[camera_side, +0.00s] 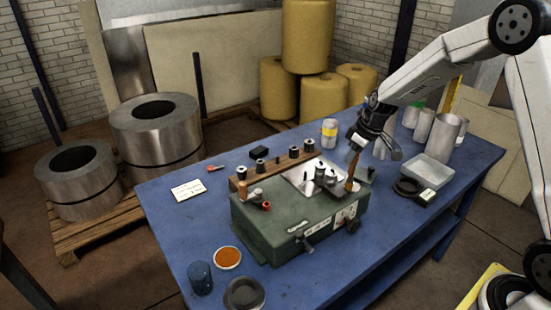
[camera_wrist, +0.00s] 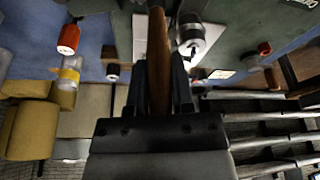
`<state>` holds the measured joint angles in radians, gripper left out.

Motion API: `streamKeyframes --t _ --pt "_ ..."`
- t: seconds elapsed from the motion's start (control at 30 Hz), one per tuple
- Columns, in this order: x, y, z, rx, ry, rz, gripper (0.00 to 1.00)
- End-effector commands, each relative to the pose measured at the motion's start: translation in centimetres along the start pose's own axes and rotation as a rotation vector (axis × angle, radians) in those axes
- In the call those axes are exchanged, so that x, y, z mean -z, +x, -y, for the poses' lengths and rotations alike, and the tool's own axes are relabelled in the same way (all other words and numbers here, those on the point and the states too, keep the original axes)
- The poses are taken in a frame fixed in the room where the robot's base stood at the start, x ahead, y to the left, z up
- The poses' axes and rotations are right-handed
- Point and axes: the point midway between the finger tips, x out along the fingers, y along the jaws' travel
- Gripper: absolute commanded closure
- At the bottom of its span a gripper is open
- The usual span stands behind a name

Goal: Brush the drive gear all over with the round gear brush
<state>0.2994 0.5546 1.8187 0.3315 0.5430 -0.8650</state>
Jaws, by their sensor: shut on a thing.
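My gripper (camera_side: 357,146) is shut on the brown handle of the round gear brush (camera_side: 353,170), which hangs down over the right end of the green machine housing (camera_side: 285,225). In the wrist view the brush handle (camera_wrist: 158,45) runs up between the fingers of my gripper (camera_wrist: 161,75). The brush head is not clear in either view. Silver round parts (camera_side: 319,173) stand on the pale plate of the machine, just left of the brush. One silver round part (camera_wrist: 191,36) shows right of the handle in the wrist view. I cannot tell for sure which is the drive gear, or whether the brush touches it.
A wooden rack with several dark-topped rollers (camera_side: 262,166) stands behind the machine. A yellow-banded can (camera_side: 329,133), a clear bin (camera_side: 426,172) and metal cups (camera_side: 446,132) stand towards the back and right. An orange-filled dish (camera_side: 228,258) is in front. The table's left part is mostly clear.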

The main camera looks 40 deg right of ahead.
Motion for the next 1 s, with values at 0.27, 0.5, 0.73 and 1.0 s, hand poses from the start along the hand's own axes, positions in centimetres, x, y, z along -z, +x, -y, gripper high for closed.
streamKeyframes --t 0.27,0.5,0.73,1.0 --pt "-0.5 -0.1 -1.7 -0.001 0.002 0.000 1.00" --pt "-1.0 -0.5 -3.6 -0.002 0.000 -0.001 1.00" --pt "-0.1 -3.2 -3.5 -0.002 -0.001 -0.001 1.00" --pt "0.6 -5.6 -3.5 -0.002 0.000 -0.002 1.00"
